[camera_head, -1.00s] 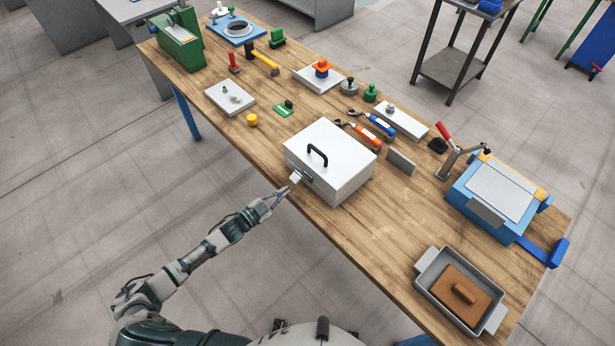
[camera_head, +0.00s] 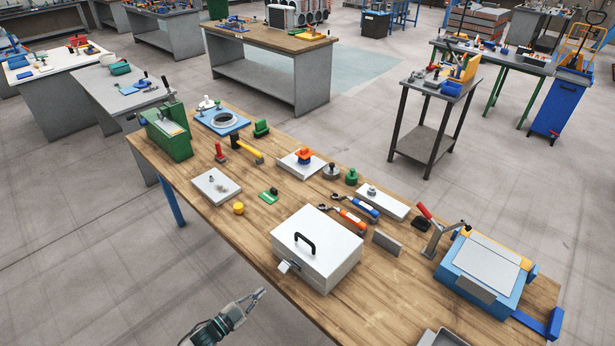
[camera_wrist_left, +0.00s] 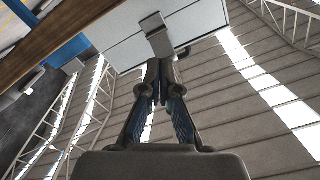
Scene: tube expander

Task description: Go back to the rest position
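My left gripper (camera_head: 261,293) is off the front edge of the workbench, below and left of the white box in the head view. Its fingers are together with nothing between them. In the left wrist view the left gripper (camera_wrist_left: 157,72) points toward the pale latch plate (camera_wrist_left: 158,38) with a gap before it. The white box (camera_head: 318,247) sits shut on the bench with a black handle (camera_head: 300,242) on its lid. Its latch (camera_head: 284,267) sticks out at the front. My right gripper is out of view.
The wooden workbench (camera_head: 215,240) carries a green press (camera_head: 168,133), a blue machine (camera_head: 484,270) with a red-handled lever (camera_head: 430,225), wrenches (camera_head: 350,217) and small plates. A grey tray (camera_head: 442,338) is cut off at the bottom. Floor left of the bench is clear.

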